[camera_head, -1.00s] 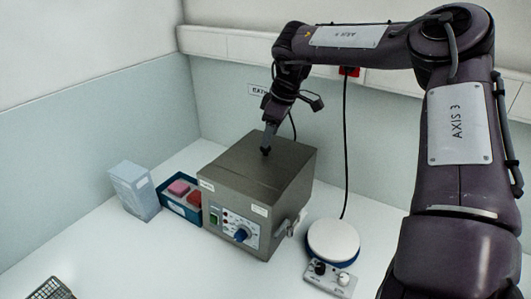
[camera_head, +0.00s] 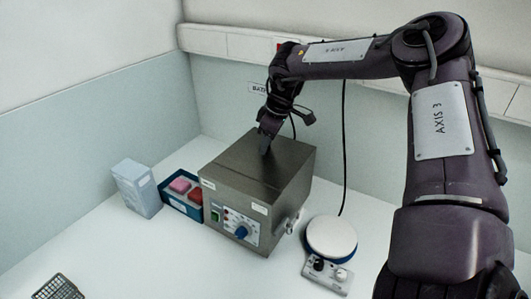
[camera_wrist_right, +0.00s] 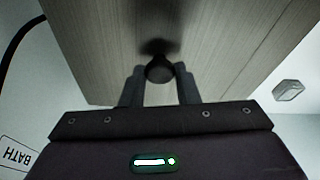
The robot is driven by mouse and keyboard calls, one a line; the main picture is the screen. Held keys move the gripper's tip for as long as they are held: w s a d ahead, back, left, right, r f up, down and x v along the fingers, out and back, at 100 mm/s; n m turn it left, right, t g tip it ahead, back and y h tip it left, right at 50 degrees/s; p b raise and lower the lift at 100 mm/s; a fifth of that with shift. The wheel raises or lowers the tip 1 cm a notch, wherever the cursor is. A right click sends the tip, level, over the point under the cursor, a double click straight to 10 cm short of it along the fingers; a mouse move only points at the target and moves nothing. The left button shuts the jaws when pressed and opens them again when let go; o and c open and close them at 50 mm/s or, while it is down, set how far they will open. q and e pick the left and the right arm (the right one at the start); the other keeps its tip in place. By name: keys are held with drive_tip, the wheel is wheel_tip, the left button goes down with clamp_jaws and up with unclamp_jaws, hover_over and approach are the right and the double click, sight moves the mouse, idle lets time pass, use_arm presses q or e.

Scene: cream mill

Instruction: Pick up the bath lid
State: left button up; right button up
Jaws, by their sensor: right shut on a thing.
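The bath is a grey metal box with a control panel, and its flat lid (camera_head: 240,158) covers the top. The lid also shows in the right wrist view (camera_wrist_right: 220,45), with a dark round knob (camera_wrist_right: 160,69) standing on it. My right gripper (camera_head: 265,150) reaches down to the lid from behind. In the right wrist view its two fingers (camera_wrist_right: 159,80) are shut on the knob, one on each side. The lid looks seated on the bath (camera_head: 240,222). The knob is mostly hidden in the head view. My left gripper is not in view.
A blue tray (camera_head: 173,201) with pink and red blocks and a pale box (camera_head: 135,188) stand left of the bath. A round white-topped hotplate (camera_head: 331,236) stands to the right. A wire basket (camera_head: 55,288) is at the lower left. The front counter is clear.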

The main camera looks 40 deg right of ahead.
drive_tip(key=shift+w+r, duration=0.15)
drive_tip(key=shift+r, duration=0.3)
wheel_tip(320, 180, up, 21)
drive_tip(key=p, duration=0.2)
idle(0.4)
idle(0.3)
